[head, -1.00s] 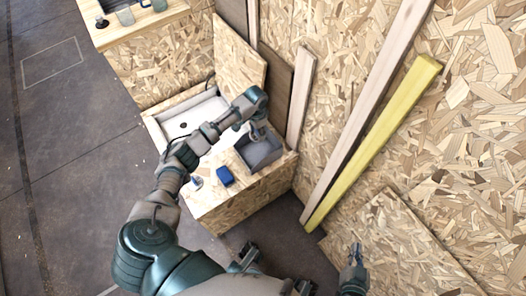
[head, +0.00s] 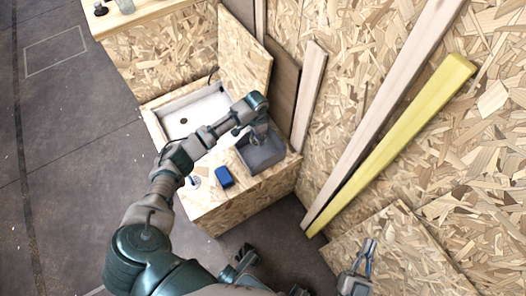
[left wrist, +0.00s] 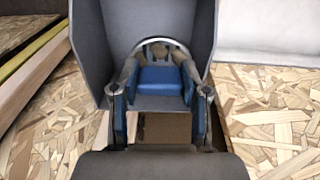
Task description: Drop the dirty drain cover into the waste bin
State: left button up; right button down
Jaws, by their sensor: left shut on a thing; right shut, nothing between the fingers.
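The grey waste bin (head: 262,158) stands at the right end of the wooden counter. My left gripper (head: 258,137) points down at the bin's opening. In the left wrist view the bin's grey walls (left wrist: 88,62) rise around the fingers. There my left gripper (left wrist: 158,62) is shut on the drain cover (left wrist: 163,41), which shows as a pale curved rim between the fingertips. The rest of the cover is hidden by the fingers, and the head view does not show it. My right gripper (head: 369,250) is shut and empty, low at the right, away from the counter.
A white sink basin (head: 198,112) with a dark drain hole lies left of the bin. A blue sponge-like block (head: 223,177) and a small blue-and-white item (head: 195,181) are near the counter's front. A yellow beam (head: 400,140) leans on the wall at right.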

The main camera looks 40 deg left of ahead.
pick_arm(q)
jog(key=shift+a, duration=0.2)
jog(key=o, duration=0.9)
jog(key=shift+a+f, duration=0.15)
jog(key=o, duration=0.3)
jog(key=shift+o, duration=0.2)
jog(key=shift+d+r, duration=0.2)
jog(key=shift+d, duration=0.35)
jog(key=shift+r, duration=0.1)
jog(key=r, duration=0.7)
jog(key=shift+a+r, duration=0.3)
jog(key=r, duration=0.4)
jog(key=shift+d, duration=0.4)
pick_arm(e)
jog(key=shift+d, duration=0.1)
